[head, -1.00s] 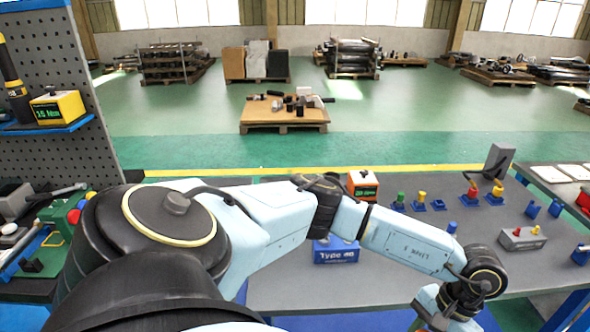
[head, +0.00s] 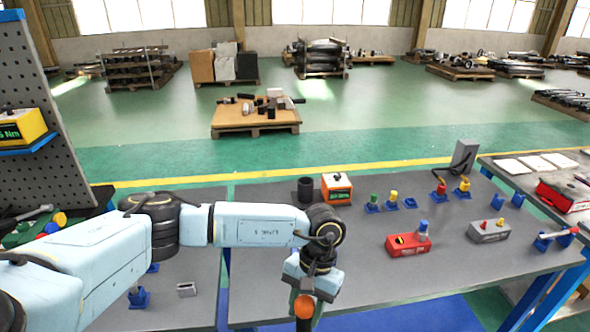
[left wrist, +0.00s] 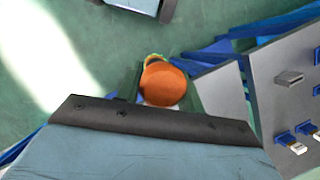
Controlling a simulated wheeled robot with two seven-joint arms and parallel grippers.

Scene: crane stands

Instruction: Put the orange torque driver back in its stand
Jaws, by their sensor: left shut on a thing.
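My left gripper (head: 306,284) is at the front edge of the grey bench, shut on the orange torque driver (head: 304,306). The driver's round orange end faces up and a dark part hangs below it. The orange end also shows in the left wrist view (left wrist: 163,84), past the dark edge of my gripper; the fingers are mostly hidden there. On the bench, a small blue stand (head: 410,203) looks empty. Beside it, other blue stands hold a green-topped piece (head: 373,199) and a yellow-topped piece (head: 392,196). I cannot tell which stand belongs to the driver. My right gripper is out of view.
A black cup (head: 305,187) and an orange box (head: 337,187) stand at the bench's back. A red box (head: 408,244) and a grey box (head: 489,232) are farther right. More blue stands (head: 490,200) are at the right. The bench's middle front (head: 385,285) is clear.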

